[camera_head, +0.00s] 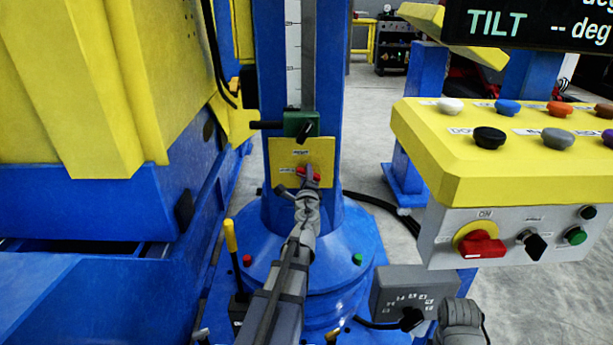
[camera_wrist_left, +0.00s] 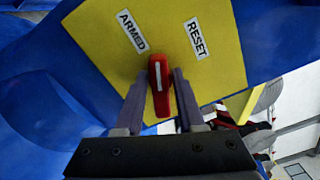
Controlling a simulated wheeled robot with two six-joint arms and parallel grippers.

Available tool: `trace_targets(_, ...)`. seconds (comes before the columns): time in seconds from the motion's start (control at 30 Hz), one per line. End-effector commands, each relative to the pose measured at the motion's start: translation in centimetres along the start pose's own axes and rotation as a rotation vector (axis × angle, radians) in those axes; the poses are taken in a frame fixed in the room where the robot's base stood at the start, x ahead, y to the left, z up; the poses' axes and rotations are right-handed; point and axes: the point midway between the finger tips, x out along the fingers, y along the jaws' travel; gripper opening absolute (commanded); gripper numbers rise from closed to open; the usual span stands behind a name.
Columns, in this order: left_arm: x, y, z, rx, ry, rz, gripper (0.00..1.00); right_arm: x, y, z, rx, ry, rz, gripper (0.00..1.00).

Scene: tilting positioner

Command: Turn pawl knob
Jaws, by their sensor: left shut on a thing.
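The red pawl knob (camera_head: 301,171) sits on a yellow plate (camera_head: 290,148) on the blue column. The left wrist view shows the knob (camera_wrist_left: 158,72) with a white line, beside the labels ARMED (camera_wrist_left: 132,31) and RESET (camera_wrist_left: 196,39). The line points roughly between the two labels. My left gripper (camera_head: 310,176) reaches up to the plate and is shut on the knob, one finger on each side in the wrist view. Part of the knob is hidden by the gripper. A grey part of my right arm (camera_head: 462,318) shows at the lower right; its fingers cannot be made out.
A yellow-topped control panel (camera_head: 440,165) with several coloured knobs stands at the right. A grey dial box (camera_head: 408,288) is below it. A green clamp (camera_head: 297,125) is just above the plate. A yellow-handled lever (camera_head: 231,240) stands left of my left arm.

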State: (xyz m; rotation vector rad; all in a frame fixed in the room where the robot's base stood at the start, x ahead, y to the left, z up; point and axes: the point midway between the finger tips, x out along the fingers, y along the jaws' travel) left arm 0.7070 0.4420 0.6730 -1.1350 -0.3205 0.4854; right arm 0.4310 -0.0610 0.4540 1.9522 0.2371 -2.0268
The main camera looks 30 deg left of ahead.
Motion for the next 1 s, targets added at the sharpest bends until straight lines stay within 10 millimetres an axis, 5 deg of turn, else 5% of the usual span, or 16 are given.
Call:
trace_targets(0.5, -0.05, 0.34, 0.0, -0.343, -0.001, 0.0, 0.0, 0.31, -0.03, -0.02, 0.001, 0.0, 0.0, 0.0)
trace_targets(1.0, -0.07, 0.39, -0.01, -0.423, -0.001, 0.001, 0.0, 0.35, -0.03, -0.02, 0.001, 0.0, 0.0, 0.0)
